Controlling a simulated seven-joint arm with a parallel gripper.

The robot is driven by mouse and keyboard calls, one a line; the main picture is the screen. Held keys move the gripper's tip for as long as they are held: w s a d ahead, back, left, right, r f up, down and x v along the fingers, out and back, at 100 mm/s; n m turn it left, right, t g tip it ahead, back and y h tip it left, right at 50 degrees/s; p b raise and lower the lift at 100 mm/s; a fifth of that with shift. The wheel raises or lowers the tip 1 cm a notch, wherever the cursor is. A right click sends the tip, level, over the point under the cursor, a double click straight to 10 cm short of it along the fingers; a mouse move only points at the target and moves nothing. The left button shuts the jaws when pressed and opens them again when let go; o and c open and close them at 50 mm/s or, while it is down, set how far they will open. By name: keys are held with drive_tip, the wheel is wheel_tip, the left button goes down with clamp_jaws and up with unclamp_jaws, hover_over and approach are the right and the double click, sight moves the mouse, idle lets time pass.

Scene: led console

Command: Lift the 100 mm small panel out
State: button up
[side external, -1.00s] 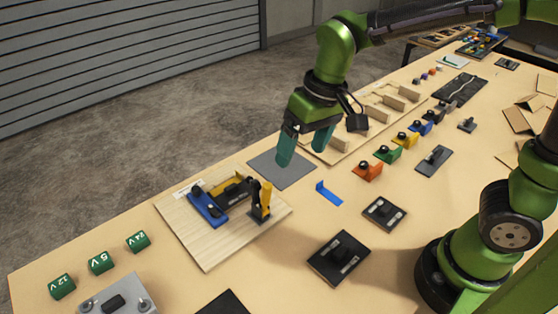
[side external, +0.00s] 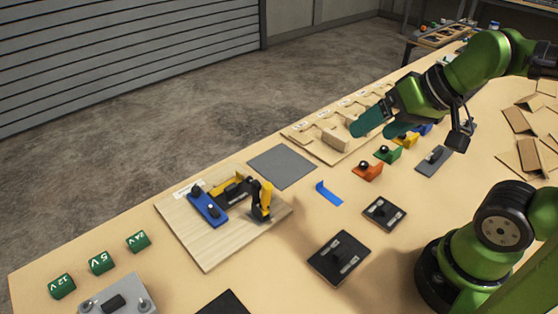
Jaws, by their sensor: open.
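Several dark flat panels with raised knobs or handles lie on the table: a small square one (side external: 373,206), a larger one (side external: 322,262) nearer the front, and a grey rectangular one (side external: 427,167) farther right. No size marking is readable, so I cannot tell which is the 100 mm panel. My gripper (side external: 372,131) is open and empty, tilted with its teal fingers pointing left. It is above the row of coloured knobbed blocks, near the slotted wooden rack, and partly hides both. It appears apart from all the panels.
A wooden board (side external: 205,250) carries a blue block and a black and yellow clamp. A grey mat (side external: 282,166) is bare. A blue angle piece (side external: 328,194), orange block (side external: 368,172) and green block (side external: 388,155) stand nearby. Green voltage cubes (side external: 101,262) sit at left.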

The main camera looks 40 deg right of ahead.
drive_tip(key=c, duration=0.4)
drive_tip(key=shift+o, duration=0.2)
drive_tip(key=n+g+h, duration=0.2)
drive_tip(key=n+g, duration=0.2)
drive_tip(key=g, duration=0.3)
hover_over(231, 186)
wheel_tip(231, 186, down, 16)
drive_tip(key=shift+w+d+r, duration=0.1)
drive_tip(key=shift+w+d, duration=0.05)
drive_tip(key=shift+s+a+f, duration=0.1)
drive_tip(key=shift+f, duration=1.5)
drive_tip(key=shift+s+a+f, duration=0.1)
drive_tip(key=shift+f, duration=1.45)
